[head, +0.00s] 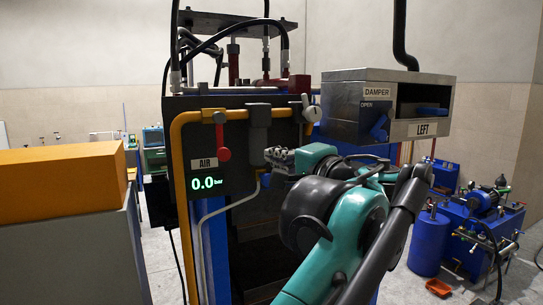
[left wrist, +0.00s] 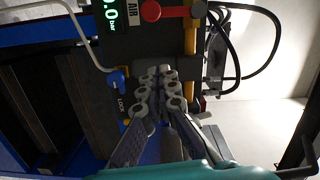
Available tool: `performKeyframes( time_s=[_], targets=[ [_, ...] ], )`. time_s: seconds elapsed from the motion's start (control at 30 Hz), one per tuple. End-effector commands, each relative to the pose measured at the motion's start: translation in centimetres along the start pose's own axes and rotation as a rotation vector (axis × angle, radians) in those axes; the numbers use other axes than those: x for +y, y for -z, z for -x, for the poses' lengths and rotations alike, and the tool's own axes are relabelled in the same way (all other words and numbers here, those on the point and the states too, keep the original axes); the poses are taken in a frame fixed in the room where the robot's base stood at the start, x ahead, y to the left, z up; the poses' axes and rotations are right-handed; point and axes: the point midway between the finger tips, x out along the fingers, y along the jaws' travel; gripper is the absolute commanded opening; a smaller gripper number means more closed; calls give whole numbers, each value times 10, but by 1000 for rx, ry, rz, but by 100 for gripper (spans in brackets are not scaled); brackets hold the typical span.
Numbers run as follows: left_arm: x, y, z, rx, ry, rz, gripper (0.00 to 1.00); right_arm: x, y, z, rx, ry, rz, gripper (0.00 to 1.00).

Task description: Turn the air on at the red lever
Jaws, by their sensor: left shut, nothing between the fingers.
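The red lever (head: 223,138) hangs straight down from its pivot on the yellow pipe, at the upper left of the press front. In the left wrist view the red lever (left wrist: 172,12) lies at the top edge, beyond the fingertips. The AIR label (head: 204,163) is beside its lower end, and the display (head: 208,184) below reads 0.0 bar. My left gripper (head: 270,156) is to the right of the lever and apart from it. Its fingers (left wrist: 160,76) are together and empty. My right gripper is not in view.
A blue handle (left wrist: 118,78) marked LOCK is close beside my left fingers. The yellow pipe (head: 179,200) runs around the panel. A metal damper box (head: 350,75) juts out at the right. An orange block (head: 65,182) on a grey cabinet stands at the left.

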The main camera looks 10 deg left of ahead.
Motion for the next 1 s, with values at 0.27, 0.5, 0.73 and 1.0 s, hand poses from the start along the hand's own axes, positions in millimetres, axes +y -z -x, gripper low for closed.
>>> performKeyframes(
  time_s=[0.27, 0.5, 0.73, 1.0],
  targets=[
    [-2, -1, -62, -5, 0, 0, 0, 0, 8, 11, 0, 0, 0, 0],
    [-1, -27, -78, -2, 0, 0, 0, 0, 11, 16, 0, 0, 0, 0],
    [0, -39, -80, 0, 0, 0, 0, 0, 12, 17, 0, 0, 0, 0],
    [0, -39, -80, 0, 0, 0, 0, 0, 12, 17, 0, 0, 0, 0]
  ],
)
